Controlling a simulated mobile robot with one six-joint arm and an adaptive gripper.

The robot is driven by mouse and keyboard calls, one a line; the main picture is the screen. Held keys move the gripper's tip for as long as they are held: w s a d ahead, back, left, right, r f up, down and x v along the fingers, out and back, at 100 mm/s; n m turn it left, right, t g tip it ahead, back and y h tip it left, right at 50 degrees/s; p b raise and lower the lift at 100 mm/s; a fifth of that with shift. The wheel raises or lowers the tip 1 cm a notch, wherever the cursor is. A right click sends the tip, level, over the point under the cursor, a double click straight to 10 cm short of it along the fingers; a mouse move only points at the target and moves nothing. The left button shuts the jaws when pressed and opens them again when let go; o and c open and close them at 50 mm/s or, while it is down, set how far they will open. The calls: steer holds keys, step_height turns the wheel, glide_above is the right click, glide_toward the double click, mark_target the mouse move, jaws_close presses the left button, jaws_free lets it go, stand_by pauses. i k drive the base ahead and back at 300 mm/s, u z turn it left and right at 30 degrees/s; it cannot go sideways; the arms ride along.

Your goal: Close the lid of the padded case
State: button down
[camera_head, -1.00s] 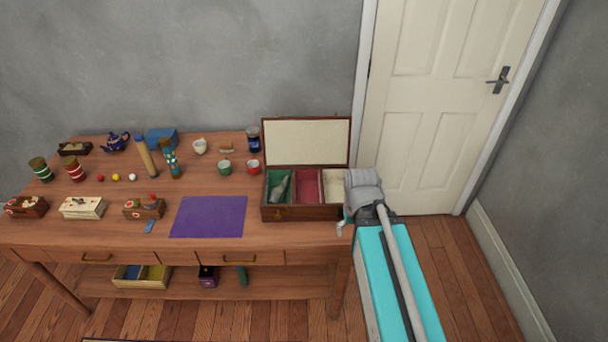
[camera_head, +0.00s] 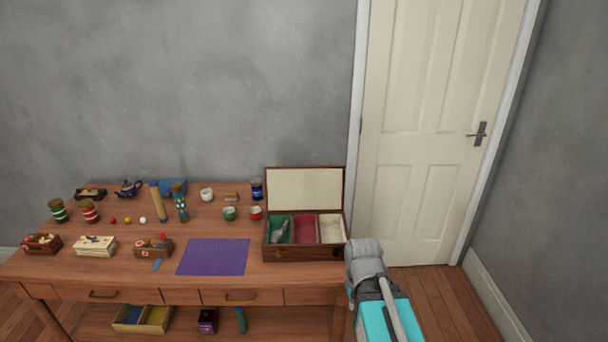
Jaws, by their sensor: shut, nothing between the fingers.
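The padded case (camera_head: 312,254) stands at the right end of the wooden table. Its lid (camera_head: 304,189) is open and stands up at the back, with the cream inner padding facing me. Inside are a green, a red and a cream compartment. A small grey object (camera_head: 283,239) lies in the green one; what it is I cannot tell. My grey and teal arm is just right of the case, at the table's right edge. My gripper's fingers do not show; the arm seems to hide them.
A purple mat (camera_head: 213,257) lies left of the case. A dark blue jar (camera_head: 257,189), a red cup (camera_head: 256,212) and a green cup (camera_head: 229,213) stand left of it. Several other items fill the table's left half. A white door (camera_head: 430,120) is behind at right.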

mark_target(288, 189)
steer(key=k, duration=0.85)
steer(key=u, duration=0.45)
steer(key=i, duration=2.05)
steer(key=z, duration=0.55)
